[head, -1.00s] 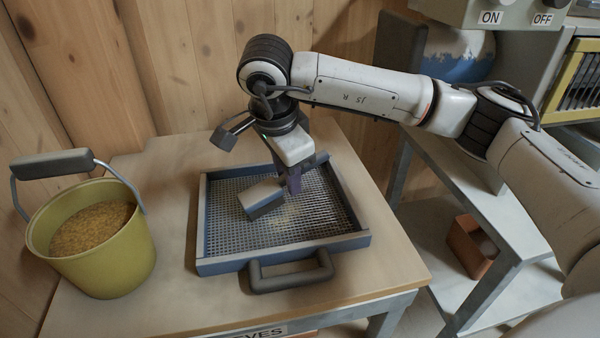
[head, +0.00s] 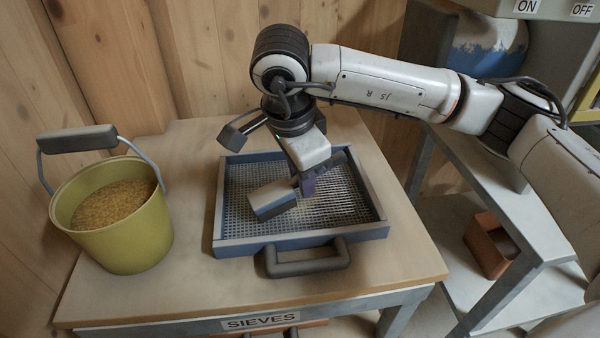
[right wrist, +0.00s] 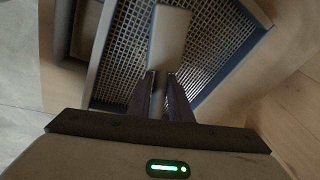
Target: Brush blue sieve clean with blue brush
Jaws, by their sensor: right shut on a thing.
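The blue sieve (head: 312,243) lies on the wooden table, a square blue frame around a wire mesh, with a dark handle (head: 306,262) at its front. The brush (head: 272,199), a grey-blue block on a dark handle, is at the mesh near the sieve's middle. It also shows in the right wrist view (right wrist: 168,38). My right gripper (head: 307,186) is over the mesh, its purple fingers (right wrist: 163,95) shut on the brush handle. A faint pale patch shows on the mesh beside the brush. Whether the bristles touch the mesh is hidden. My left gripper is not in view.
A yellow bucket (head: 122,238) of grain stands at the table's left. A label "SIEVES" (head: 260,321) is on the table's front edge. At the right are a grey shelf stand (head: 480,170) and a reddish box (head: 490,245). A wooden wall is behind.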

